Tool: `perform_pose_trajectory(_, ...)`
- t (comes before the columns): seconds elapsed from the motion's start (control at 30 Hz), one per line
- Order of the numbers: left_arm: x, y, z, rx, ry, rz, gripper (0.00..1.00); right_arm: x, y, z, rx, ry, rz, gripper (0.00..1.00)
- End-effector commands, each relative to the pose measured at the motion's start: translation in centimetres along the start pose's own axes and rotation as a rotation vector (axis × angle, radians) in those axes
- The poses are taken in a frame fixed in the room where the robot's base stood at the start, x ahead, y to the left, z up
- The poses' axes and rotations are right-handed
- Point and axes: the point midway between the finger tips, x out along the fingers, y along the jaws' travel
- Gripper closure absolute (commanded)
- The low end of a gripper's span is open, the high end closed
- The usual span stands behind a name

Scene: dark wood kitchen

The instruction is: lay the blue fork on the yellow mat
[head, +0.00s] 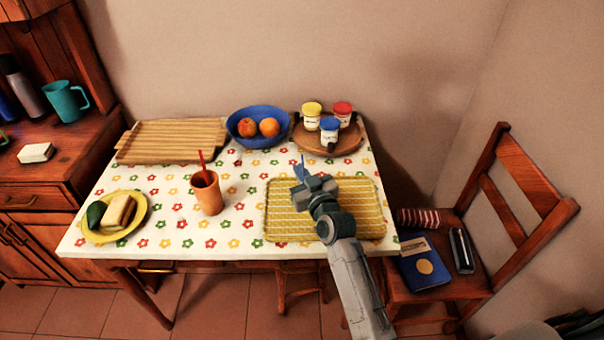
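The yellow mat (283,220) lies on the right part of the table and has a woven pattern. My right gripper (304,180) is over the mat's far left part, with its arm crossing the mat from the front. It appears shut on the blue fork (301,168), whose blue end shows beyond the fingers, near the mat's far edge. The rest of the fork is hidden by the gripper. I cannot tell whether the fork touches the mat. My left gripper is not in view.
A blue fruit bowl (245,139) and a round wooden tray (348,144) with several jars stand behind the mat. An orange cup (208,198) with a red straw stands left of it. A yellow plate (134,229) and a slatted wooden board (158,155) are farther left.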

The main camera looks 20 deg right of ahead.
Motion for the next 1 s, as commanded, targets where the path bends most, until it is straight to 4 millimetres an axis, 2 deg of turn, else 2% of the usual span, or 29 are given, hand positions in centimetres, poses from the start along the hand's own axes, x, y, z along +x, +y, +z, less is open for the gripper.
perform_pose_trajectory(0.4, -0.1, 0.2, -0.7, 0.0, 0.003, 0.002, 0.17, 0.0, 0.0, 0.2, 0.0, 0.0, 0.0, 1.0)
perform_pose_trajectory(0.53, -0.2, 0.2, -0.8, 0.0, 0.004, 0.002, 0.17, 0.0, 0.0, 0.2, 0.0, 0.0, 0.0, 0.76)
perform_pose_trajectory(0.93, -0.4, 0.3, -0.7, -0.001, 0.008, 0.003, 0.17, 0.0, 0.0, -0.1, 0.0, 0.0, 0.0, 0.76)
perform_pose_trajectory(1.0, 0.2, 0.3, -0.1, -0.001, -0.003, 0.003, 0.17, -1.1, 0.0, 0.3, -0.001, -0.002, 0.0, 0.76)
